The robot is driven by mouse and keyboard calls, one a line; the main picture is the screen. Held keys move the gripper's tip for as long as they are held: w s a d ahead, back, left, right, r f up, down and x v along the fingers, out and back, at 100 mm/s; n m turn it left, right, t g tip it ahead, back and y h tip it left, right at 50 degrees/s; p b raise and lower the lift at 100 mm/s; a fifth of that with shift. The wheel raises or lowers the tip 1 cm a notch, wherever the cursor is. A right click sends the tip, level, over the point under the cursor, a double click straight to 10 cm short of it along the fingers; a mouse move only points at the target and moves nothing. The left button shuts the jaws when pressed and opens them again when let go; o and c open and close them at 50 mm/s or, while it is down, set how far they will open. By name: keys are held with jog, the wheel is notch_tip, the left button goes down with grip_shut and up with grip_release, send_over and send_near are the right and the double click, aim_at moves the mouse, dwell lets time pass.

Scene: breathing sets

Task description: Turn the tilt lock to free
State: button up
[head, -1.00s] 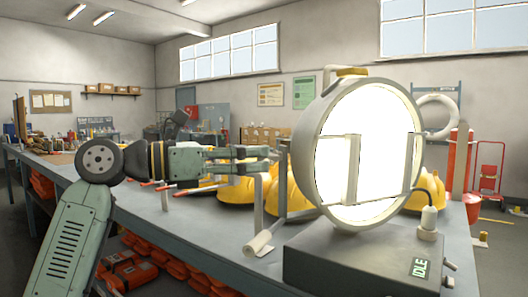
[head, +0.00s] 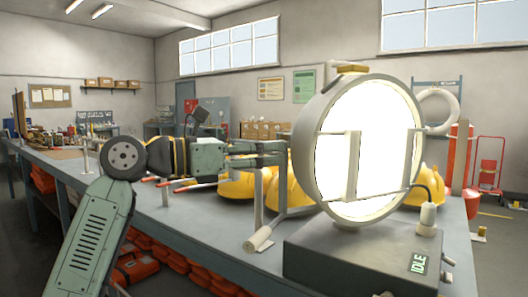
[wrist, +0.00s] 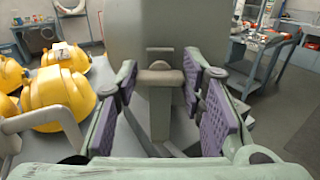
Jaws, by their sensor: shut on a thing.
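A large round lamp (head: 362,115) with a bright white face stands on a grey base (head: 345,262). The tilt lock (head: 258,195) is a pale lever at the lamp's left side. Its bar hangs straight down to a cylindrical handle (head: 258,240). In the wrist view its T-shaped top (wrist: 160,76) lies between purple finger pads, with the bar running down below. My gripper (head: 281,152) is shut on the top of the tilt lock, beside the lamp housing. In the wrist view my gripper (wrist: 160,82) faces the grey housing. The lock's pivot is partly hidden.
Yellow helmet-like items (head: 237,187) stand behind the lever on the grey bench (head: 190,222). They are to the left in the wrist view (wrist: 60,98). The lamp base has a display reading IDLE (head: 418,263). Orange packs (head: 138,268) lie under the bench.

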jog(key=c, duration=0.5)
jog(key=shift+n, duration=0.3)
jog(key=n+p, duration=0.1)
jog(key=n, duration=0.7)
jog(key=n+p, duration=0.1)
jog(key=n, duration=0.8)
jog(key=shift+w+a+f+p, duration=0.1)
jog(key=shift+w+p, duration=0.05)
jog(key=shift+p, duration=0.15)
jog(key=o, duration=1.2)
jog(key=shift+c, duration=0.2)
